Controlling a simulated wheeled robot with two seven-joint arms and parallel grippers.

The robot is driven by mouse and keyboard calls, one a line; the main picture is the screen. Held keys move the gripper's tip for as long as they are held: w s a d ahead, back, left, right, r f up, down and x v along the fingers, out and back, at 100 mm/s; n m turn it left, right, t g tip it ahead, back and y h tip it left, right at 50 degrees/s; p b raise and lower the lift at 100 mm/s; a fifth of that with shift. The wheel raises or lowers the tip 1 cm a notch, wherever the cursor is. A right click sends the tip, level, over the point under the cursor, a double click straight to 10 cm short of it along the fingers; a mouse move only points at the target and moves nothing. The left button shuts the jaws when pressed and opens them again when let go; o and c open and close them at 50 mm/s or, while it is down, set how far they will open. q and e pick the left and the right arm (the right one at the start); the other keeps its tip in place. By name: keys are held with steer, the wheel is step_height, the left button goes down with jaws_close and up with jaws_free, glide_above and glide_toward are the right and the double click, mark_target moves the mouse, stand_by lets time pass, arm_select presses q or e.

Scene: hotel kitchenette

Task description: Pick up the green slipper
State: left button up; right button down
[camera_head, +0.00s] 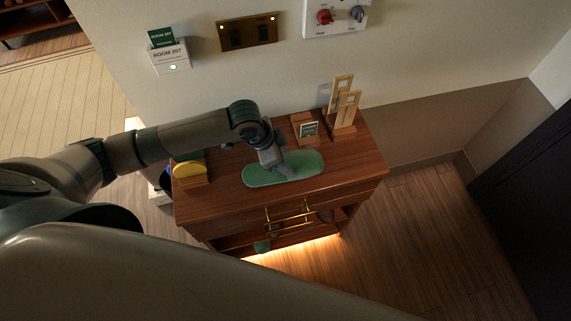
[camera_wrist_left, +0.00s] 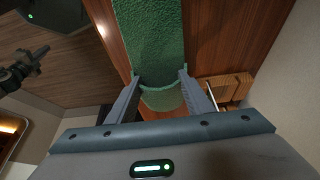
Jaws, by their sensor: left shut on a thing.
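The green slipper (camera_head: 306,161) is a long, flat oval on top of the brown wooden console table (camera_head: 225,197) in the head view. My left gripper (camera_head: 285,171) reaches down to its middle from above. In the left wrist view, the slipper (camera_wrist_left: 152,45) has a fuzzy green surface and a curved band. My left fingers (camera_wrist_left: 159,82) stand on either side of it, shut on it. I cannot tell whether it is clear of the tabletop.
A yellow rounded item in a wooden holder (camera_head: 189,169) stands at the table's left. A small framed card (camera_head: 309,129) and tall wooden stands (camera_head: 344,112) are at the back right. The wall, with a brass switch plate (camera_head: 248,32), is close behind. A green item (camera_head: 262,245) lies on the lower shelf.

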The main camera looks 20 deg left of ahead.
arm_select(q)
steer(key=shift+w+r+b, duration=0.1)
steer(key=shift+r+b, duration=0.25)
steer(key=shift+r, duration=0.35)
steer(key=d+r+b, duration=0.3)
steer(key=d+r, duration=0.4)
steer(key=d, duration=0.4)
steer(key=shift+w+d+r+b, duration=0.2)
steer(key=shift+w+d+b, duration=0.15)
steer(key=shift+b, duration=0.05)
steer(key=shift+a, duration=0.1)
steer(key=w+a+r+n+t+y+b, duration=0.1)
steer(key=w+a+r+n+b, duration=0.1)
steer(key=a, duration=0.6)
steer(key=w+a+r+n+t+y+b, duration=0.1)
steer(key=w+a+r+n+y+b, duration=0.1)
steer(key=a+r+n+b, duration=0.2)
steer(key=shift+w+a+r+n+y+b, duration=0.35)
steer(key=shift+a+r+n, duration=0.6)
steer(key=shift+a+n, duration=1.45)
steer(key=shift+d, duration=0.25)
